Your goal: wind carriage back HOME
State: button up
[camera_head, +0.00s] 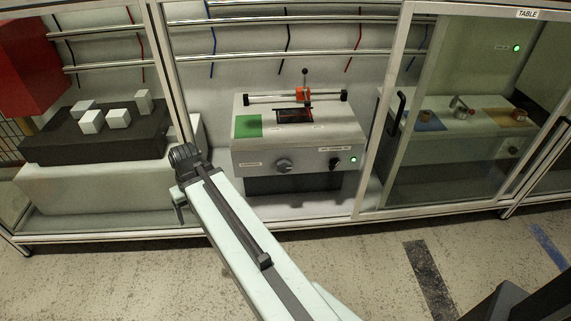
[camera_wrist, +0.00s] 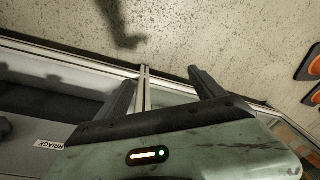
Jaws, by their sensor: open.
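A green patch (camera_head: 247,126) lies at the left of the machine's top. My gripper (camera_head: 180,205) is left of the machine and apart from it, near the frame post. In the wrist view my gripper (camera_wrist: 162,74) is open and empty; a label reading "…RRIAGE" (camera_wrist: 50,144) shows upside down at the left.
A metal frame post (camera_head: 172,80) stands between the machine and a dark block with white cubes (camera_head: 95,135). A glass panel (camera_head: 455,120) covers the bay at right. The floor in front is clear.

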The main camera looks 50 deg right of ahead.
jog(key=d+r+m+t, duration=0.2)
jog(key=d+m, duration=0.1)
jog(key=d, duration=1.4)
jog(key=m+t+h+p, duration=0.1)
jog(key=m+t+p, duration=0.1)
jog(key=m+t, duration=0.15)
send_near(286, 165)
jog(key=w+f, duration=0.2)
jog(key=shift+m+g, duration=0.35)
jog(key=shift+g, duration=0.1)
jog(key=b+x, duration=0.7)
jog(key=shift+w+d+f, duration=0.1)
jog(key=shift+w+f, duration=0.05)
jog(key=shift+f, duration=0.2)
jog(key=shift+r, duration=0.1)
jog(key=c, duration=1.4)
